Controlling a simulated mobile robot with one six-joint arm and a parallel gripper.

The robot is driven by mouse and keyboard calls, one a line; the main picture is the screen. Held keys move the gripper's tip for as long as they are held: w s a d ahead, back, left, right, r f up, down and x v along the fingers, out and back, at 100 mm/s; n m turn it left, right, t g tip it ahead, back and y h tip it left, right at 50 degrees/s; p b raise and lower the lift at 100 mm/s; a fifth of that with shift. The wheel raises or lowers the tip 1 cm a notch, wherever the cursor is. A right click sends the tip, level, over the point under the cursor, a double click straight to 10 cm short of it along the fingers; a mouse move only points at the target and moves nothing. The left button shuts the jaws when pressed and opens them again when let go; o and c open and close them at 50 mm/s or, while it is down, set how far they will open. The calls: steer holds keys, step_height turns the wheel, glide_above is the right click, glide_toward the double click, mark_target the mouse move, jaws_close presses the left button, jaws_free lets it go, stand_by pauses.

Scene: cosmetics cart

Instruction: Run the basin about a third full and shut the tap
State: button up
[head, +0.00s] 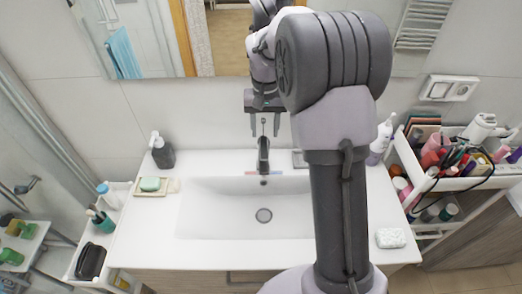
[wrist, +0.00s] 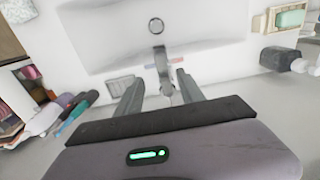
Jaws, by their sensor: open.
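The white basin (head: 220,208) is set in the counter, with its round drain (head: 264,215) in plain view. I see no water in it and no stream from the tap. The dark tap (head: 263,157) stands at the basin's back edge, with red and blue marks beside its base. My gripper (head: 264,130) is above and behind the tap, open. In the wrist view the tap (wrist: 162,66) shows between the two spread fingers of my gripper (wrist: 160,80), apart from both as far as I can tell. The basin (wrist: 110,42) and drain (wrist: 156,26) show beyond.
A soap dish (head: 150,187) with green soap and a dark pump bottle (head: 162,152) stand left of the basin. A loaded cart (head: 460,185) is at the right, and a white bottle (head: 380,140) stands near it. The mirror (head: 140,40) is close behind my arm.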

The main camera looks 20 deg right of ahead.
mark_target(264, 155)
step_height(264, 155, down, 10)
steer(key=shift+f+b, duration=0.2)
steer(key=shift+b, duration=0.65)
steer(key=shift+c, duration=0.3)
jaws_close()
steer(key=shift+w+r, duration=0.1)
stand_by(0.3)
